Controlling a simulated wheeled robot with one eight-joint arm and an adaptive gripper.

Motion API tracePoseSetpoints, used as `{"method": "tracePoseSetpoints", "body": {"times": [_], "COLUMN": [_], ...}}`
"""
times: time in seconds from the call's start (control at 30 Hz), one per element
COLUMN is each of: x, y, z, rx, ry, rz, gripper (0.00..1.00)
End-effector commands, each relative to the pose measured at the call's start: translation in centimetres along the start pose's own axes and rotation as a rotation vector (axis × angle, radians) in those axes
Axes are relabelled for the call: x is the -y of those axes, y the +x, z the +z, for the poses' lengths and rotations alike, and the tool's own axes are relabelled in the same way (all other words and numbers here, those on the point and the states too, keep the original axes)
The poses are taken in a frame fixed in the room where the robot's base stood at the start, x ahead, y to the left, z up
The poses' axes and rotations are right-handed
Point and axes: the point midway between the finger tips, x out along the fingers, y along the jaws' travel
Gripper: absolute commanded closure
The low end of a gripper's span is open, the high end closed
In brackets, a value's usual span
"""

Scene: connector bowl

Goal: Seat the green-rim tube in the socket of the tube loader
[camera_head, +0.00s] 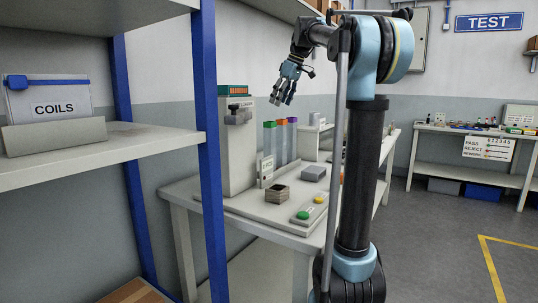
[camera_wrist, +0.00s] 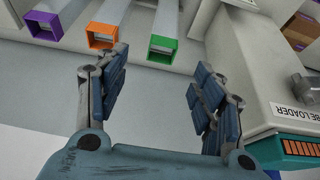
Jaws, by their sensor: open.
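The green-rim tube (camera_head: 269,143) stands upright on the bench, leftmost of three clear tubes in the head view. Its square green rim (camera_wrist: 163,56) shows in the wrist view at top centre. My gripper (camera_head: 283,98) is open and empty above the tubes. In the wrist view, my gripper (camera_wrist: 155,88) has its fingers spread, with the green rim beyond them. The tube loader (camera_head: 233,148) is a tall pale cabinet left of the tubes; its labelled top (camera_wrist: 296,112) shows at the right in the wrist view. I cannot make out its socket for certain.
An orange-rim tube (camera_head: 281,143) and a purple-rim tube (camera_head: 292,138) stand close beside the green one. A square block (camera_head: 277,194) with a dark top, a grey box (camera_head: 314,173) and a button panel (camera_head: 309,209) lie in front. A blue shelf post (camera_head: 208,130) stands left.

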Motion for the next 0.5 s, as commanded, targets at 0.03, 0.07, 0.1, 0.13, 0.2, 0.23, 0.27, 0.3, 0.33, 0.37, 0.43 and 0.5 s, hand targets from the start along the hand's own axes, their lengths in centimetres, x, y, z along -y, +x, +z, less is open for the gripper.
{"method": "tracePoseSetpoints", "body": {"times": [0.03, 0.07, 0.1, 0.13, 0.2, 0.23, 0.27, 0.3, 0.33, 0.37, 0.43, 0.5], "x": [0.1, 0.2, 0.3, 0.3, 0.4, 0.5, 0.5, 0.5, 0.5, 0.6, 0.6, 0.6], "y": [0.7, 1.1, 1.9, 2.4, 3.7, 4.3, 4.8, 5.5, 6.1, 6.6, 7.9, 9.0], "z": [-0.1, -0.2, -0.2, -0.3, -0.4, -0.4, -0.4, -0.5, -0.5, -0.5, -0.5, -0.5], "rx": [0.000, 0.000, 0.000, 0.000, 0.000, 0.000, 0.000, 0.000, 0.000, 0.000, 0.000, 0.000], "ry": [-0.003, -0.004, -0.006, -0.007, -0.008, -0.008, -0.008, -0.008, -0.008, -0.009, -0.010, -0.010], "rz": [-0.001, -0.002, -0.002, -0.003, -0.003, -0.004, -0.004, -0.004, -0.004, -0.004, -0.005, -0.005], "gripper": [0.38, 0.38, 0.38, 0.38, 0.38, 0.38, 0.38, 0.38, 0.38, 0.38, 0.38, 0.38]}}
